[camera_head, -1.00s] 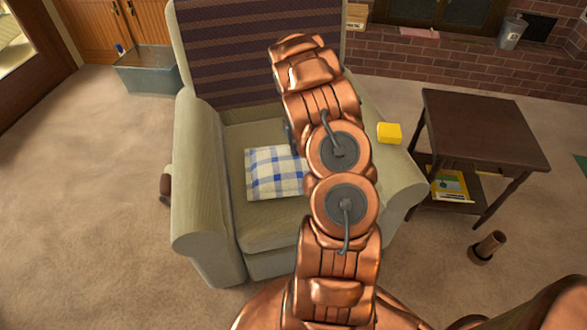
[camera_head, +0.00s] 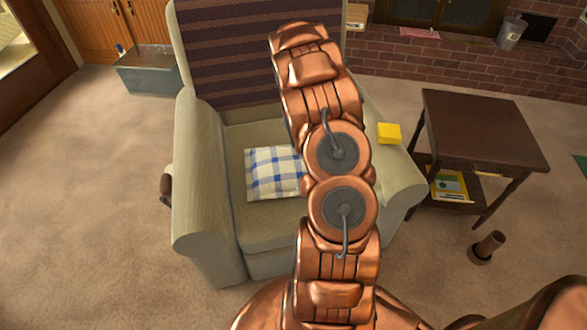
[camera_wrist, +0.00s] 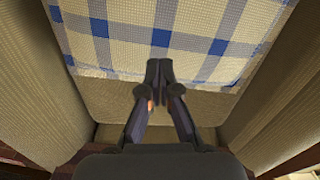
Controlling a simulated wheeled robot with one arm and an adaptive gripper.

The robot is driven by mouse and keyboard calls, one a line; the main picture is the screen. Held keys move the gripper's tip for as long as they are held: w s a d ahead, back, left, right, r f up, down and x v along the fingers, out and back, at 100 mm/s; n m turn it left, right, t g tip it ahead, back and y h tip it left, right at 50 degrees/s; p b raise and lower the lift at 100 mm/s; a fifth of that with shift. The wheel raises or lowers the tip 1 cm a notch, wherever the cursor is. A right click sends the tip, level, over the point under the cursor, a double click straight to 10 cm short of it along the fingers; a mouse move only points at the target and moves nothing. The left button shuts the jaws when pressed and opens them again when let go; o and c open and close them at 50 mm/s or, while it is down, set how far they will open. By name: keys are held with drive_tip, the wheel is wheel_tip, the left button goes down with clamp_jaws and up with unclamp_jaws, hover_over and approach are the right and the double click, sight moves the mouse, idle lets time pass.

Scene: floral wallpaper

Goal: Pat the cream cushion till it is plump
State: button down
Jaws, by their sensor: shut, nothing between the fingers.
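The cream cushion (camera_head: 268,172) with blue checks lies on the seat of the pale green armchair (camera_head: 200,180). My arm hides its right part in the head view. In the wrist view the cushion (camera_wrist: 130,40) fills the upper middle, its near edge running across the picture. My gripper (camera_wrist: 159,68) is shut and empty, its fingertips together in front of the near edge of the cushion. I cannot tell whether they touch it. In the head view my gripper is hidden behind my arm.
A yellow block (camera_head: 389,133) sits on the chair's right armrest. A dark side table (camera_head: 485,125) stands to the right, with a brown cylinder (camera_head: 488,247) on the carpet near it. A grey bin (camera_head: 150,72) is at the back left.

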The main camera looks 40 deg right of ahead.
wheel_tip(320, 180, up, 5)
drive_tip(key=shift+r+p, duration=0.15)
drive_tip(key=shift+p, duration=0.25)
idle(0.7)
